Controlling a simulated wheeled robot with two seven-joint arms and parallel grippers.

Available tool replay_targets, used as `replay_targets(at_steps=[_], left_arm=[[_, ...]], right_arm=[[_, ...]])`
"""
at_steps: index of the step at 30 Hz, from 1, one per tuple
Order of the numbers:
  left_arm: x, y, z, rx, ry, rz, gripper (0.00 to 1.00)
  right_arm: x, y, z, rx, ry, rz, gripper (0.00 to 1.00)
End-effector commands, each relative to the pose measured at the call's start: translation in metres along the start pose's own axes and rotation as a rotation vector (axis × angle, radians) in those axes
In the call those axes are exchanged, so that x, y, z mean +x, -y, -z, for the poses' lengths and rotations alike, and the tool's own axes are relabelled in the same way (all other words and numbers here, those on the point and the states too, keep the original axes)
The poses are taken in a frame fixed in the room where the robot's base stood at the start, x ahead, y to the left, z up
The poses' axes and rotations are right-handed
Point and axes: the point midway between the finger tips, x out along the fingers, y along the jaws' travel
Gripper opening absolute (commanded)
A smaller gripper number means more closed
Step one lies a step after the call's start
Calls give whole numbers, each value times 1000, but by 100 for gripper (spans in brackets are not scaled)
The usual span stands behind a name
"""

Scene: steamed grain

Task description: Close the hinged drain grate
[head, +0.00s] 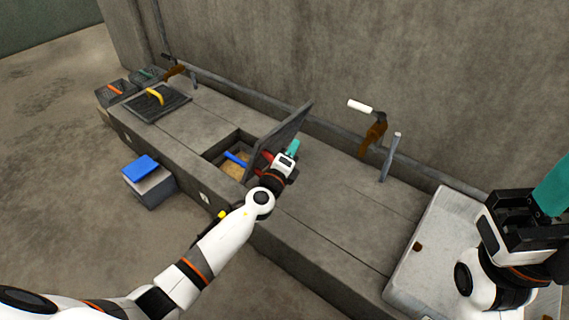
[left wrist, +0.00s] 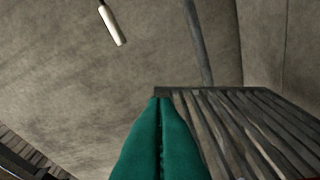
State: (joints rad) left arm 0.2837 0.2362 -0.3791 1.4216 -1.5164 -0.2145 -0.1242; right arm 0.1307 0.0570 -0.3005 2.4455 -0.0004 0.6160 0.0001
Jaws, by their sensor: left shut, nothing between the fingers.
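The hinged drain grate (head: 287,131) stands raised and tilted along the right side of a square opening in the concrete ledge. In the left wrist view the slatted grate (left wrist: 262,125) fills the lower right. My left gripper (head: 293,147), with teal fingers, is just right of the raised grate in the head view. Its fingers (left wrist: 160,125) are pressed together and empty, close to the grate's edge; I cannot tell whether they touch it. My right gripper (head: 553,185) is at the right edge of the head view, partly cut off.
The opening holds a blue-handled item (head: 235,159) and a sandy floor (head: 236,172). A metal post (head: 390,157), brown bracket (head: 374,135) and white cylinder (head: 360,107) are along the wall. A dark grate with yellow handle (head: 155,96) is left.

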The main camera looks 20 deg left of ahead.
Motion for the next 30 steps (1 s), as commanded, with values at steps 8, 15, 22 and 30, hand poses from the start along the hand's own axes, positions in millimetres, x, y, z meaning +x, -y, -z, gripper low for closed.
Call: replay_targets(at_steps=[8, 15, 22, 30], left_arm=[[11, -1, 33, 1, 1, 0, 0], [13, 0, 39, -1, 1, 0, 0], [12, 0, 39, -2, 1, 0, 0], [16, -4, 54, -52, 0, 13, 0]], right_arm=[[9, 0, -4, -1, 27, -2, 44], [3, 1, -2, 1, 7, 7, 44], [3, 1, -2, 1, 8, 7, 44], [10, 2, -4, 1, 19, 8, 44]])
